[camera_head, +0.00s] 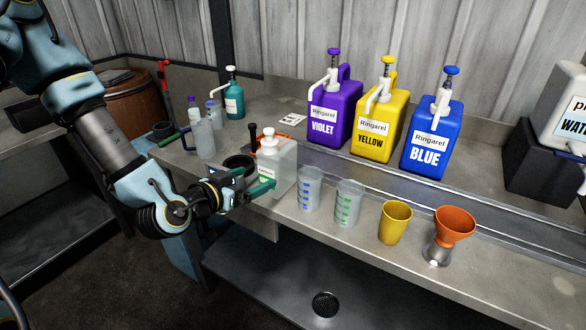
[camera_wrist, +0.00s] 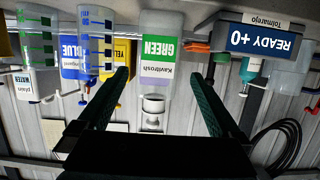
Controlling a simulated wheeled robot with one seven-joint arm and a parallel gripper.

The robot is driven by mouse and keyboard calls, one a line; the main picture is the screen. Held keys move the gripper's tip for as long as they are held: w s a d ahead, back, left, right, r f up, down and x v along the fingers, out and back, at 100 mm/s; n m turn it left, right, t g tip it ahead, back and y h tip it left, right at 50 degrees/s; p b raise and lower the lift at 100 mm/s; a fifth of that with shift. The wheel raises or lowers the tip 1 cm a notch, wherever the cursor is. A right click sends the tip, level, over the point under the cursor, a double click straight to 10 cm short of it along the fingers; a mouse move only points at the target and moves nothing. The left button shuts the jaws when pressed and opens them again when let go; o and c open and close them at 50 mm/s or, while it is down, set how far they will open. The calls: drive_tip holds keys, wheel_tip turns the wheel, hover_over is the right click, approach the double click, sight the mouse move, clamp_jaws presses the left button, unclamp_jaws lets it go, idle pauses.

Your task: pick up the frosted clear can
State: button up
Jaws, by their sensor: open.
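The frosted clear can (camera_head: 281,158) stands upright near the bench's front edge, with a white cap and green-marked label. In the wrist view, which is upside down, the can (camera_wrist: 161,72) shows its label "Kavitrosh GREEN" and lies in the gap between the two fingers. My gripper (camera_head: 262,177) is open, at the can's lower left side in the head view. One green finger overlaps the can's lower part there. In the wrist view the fingers of my gripper (camera_wrist: 158,76) show open on both sides; whether they touch the can I cannot tell.
Graduated beakers (camera_head: 310,190), a yellow cup (camera_head: 394,222) and an orange funnel (camera_head: 455,222) stand right of the can. Violet, yellow and blue jugs (camera_head: 333,112) stand behind. A "READY +0" display (camera_wrist: 263,41) is close beside the can. A frosted mug (camera_head: 204,138) is at left.

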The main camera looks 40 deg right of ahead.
sight(265, 173)
drive_tip(key=shift+w+d+f+b, duration=0.3)
drive_tip(key=shift+d+f+b, duration=0.35)
drive_tip(key=shift+b, duration=1.7)
drive_tip(key=d+b, duration=0.1)
drive_tip(key=b, duration=0.3)
drive_tip(key=shift+d+f, duration=0.1)
drive_tip(key=shift+r+x, duration=0.25)
drive_tip(key=shift+x, duration=3.75)
drive_tip(key=shift+s, duration=0.15)
drive_tip(key=shift+c, duration=0.2)
drive_tip(key=c, duration=1.2)
